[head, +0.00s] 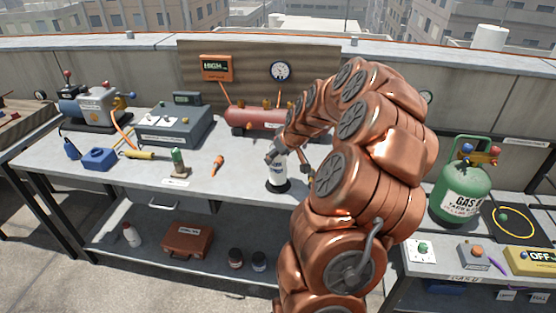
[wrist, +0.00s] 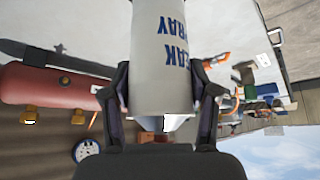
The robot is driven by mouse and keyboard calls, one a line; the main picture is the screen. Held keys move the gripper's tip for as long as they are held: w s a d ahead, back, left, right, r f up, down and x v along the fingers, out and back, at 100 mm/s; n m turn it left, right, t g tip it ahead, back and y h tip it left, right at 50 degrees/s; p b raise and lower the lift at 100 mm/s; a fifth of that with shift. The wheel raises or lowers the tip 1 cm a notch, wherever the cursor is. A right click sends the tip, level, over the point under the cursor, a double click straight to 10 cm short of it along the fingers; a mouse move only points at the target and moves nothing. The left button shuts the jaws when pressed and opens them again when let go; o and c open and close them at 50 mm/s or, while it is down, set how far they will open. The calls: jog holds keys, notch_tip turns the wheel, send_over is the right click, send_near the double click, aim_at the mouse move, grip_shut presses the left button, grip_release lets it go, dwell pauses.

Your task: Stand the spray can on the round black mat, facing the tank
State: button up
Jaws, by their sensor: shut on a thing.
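The white spray can (head: 278,174) with dark blue lettering is upright at the front middle of the bench. In the wrist view the can (wrist: 162,60) is between the two fingers of my gripper (wrist: 163,108), which is shut on it. Its lettering faces the wrist camera and appears upside down there. In the head view my gripper (head: 277,152) is at the can's upper part. A thin dark edge shows under the can; I cannot tell whether this is the round black mat or whether the can touches it. The red tank (head: 258,117) lies behind the can.
A grey box (head: 172,127) stands farther back. A green gas cylinder (head: 462,193) stands right, beyond my arm. My arm hides the bench right of the can.

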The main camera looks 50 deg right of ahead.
jog(key=shift+f+p, duration=0.3)
jog(key=shift+f, duration=0.75)
jog(key=shift+f, duration=0.15)
jog(key=o, duration=1.5)
jog(key=shift+c, duration=0.2)
jog(key=shift+r, duration=0.25)
jog(key=b+v, duration=0.2)
jog(key=v, duration=0.9)
jog(key=shift+s+r+b, duration=0.3)
jog(key=shift+b, duration=0.1)
